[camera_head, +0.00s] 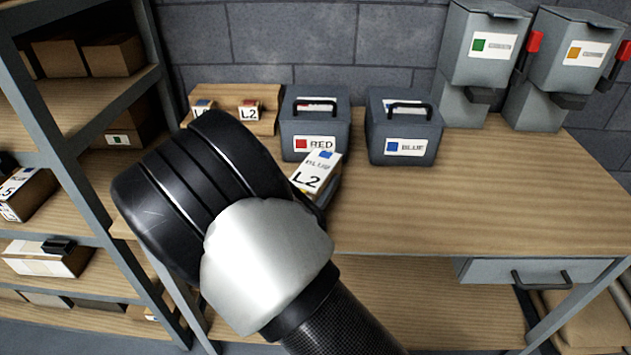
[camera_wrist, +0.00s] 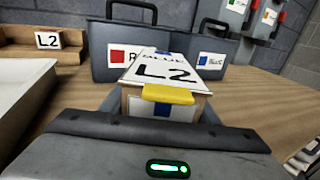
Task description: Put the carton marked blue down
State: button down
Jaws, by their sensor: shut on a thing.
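The carton marked blue (camera_head: 318,172) is a small white-topped box reading BLUE and L2, with a blue square. In the wrist view the carton (camera_wrist: 165,72) sits upright in my gripper (camera_wrist: 165,105), with a yellow tab and a blue mark on its near side. My gripper is shut on it. In the head view my own arm hides most of the gripper. The carton is in front of the grey bin labelled RED (camera_head: 315,122). The grey bin labelled BLUE (camera_head: 404,126) stands to its right. I cannot tell whether the carton touches the table.
The wooden table (camera_head: 480,205) is clear to the right and in front of the BLUE bin. A wooden rack (camera_head: 262,99) with small cartons, one marked L2, stands at the back left. Two grey dispensers (camera_head: 484,50) stand at the back right. Shelves (camera_head: 85,85) are at left.

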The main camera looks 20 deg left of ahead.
jog(key=shift+r, duration=0.15)
jog(key=shift+f, duration=0.2)
jog(key=c, duration=0.7)
grip_release()
jog(key=shift+r, duration=0.3)
jog(key=s, duration=0.4)
jog(key=s+a, duration=0.1)
jog(key=s, duration=0.3)
jog(key=s+a+p, duration=0.1)
jog(key=s, duration=0.3)
jog(key=shift+f, duration=0.15)
